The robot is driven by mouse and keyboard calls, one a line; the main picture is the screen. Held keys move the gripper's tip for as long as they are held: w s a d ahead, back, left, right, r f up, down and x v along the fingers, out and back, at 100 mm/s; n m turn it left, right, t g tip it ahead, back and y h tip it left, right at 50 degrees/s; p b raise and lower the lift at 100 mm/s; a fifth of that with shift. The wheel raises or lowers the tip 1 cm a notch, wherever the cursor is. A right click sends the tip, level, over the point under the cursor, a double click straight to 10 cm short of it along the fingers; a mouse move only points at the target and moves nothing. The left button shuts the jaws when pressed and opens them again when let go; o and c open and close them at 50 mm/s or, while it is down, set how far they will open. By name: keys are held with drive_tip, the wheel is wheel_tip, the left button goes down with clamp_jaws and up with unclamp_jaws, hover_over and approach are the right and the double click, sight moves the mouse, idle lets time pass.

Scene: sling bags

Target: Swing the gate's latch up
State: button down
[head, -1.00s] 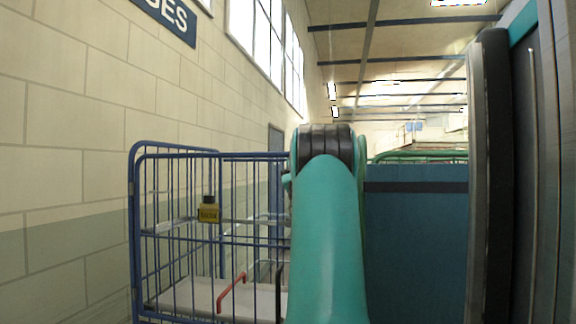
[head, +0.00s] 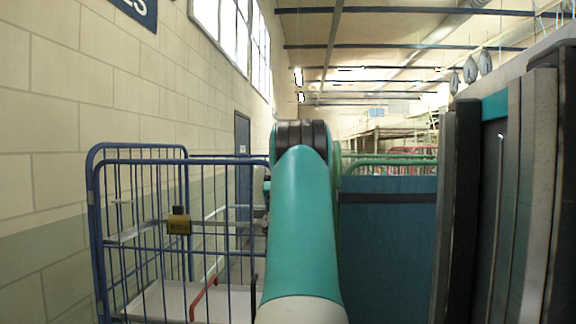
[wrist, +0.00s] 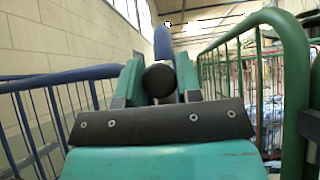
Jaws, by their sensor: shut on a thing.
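The gate is a blue barred panel of a wheeled cage (head: 140,162) at the left in the head view. In the wrist view my gripper (wrist: 158,82) is shut on a dark round-ended piece (wrist: 159,78), which looks like the latch's grip. A blue upright bar (wrist: 163,42) stands just behind it. The rest of the latch is hidden, so I cannot tell its angle. In the head view my own teal arm hides the gripper and what it holds.
A red bent handle (head: 203,292) shows low in the cage. A green-framed cage (wrist: 285,45) stands close on the right in the wrist view. Dark upright panels (head: 500,200) stand at the right; a brick wall (head: 60,100) at the left.

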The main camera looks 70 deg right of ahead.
idle(0.4)
drive_tip(key=c, duration=0.8)
unclamp_jaws()
drive_tip(key=shift+s, duration=0.15)
drive_tip(key=shift+f, duration=0.15)
drive_tip(key=shift+a+f+b, duration=0.2)
drive_tip(key=shift+f+b, duration=0.05)
drive_tip(key=shift+b, duration=0.3)
drive_tip(key=b+v, duration=1.5)
drive_tip(key=v, duration=0.1)
drive_tip(key=shift+a+b, duration=0.25)
drive_tip(key=shift+b, duration=0.15)
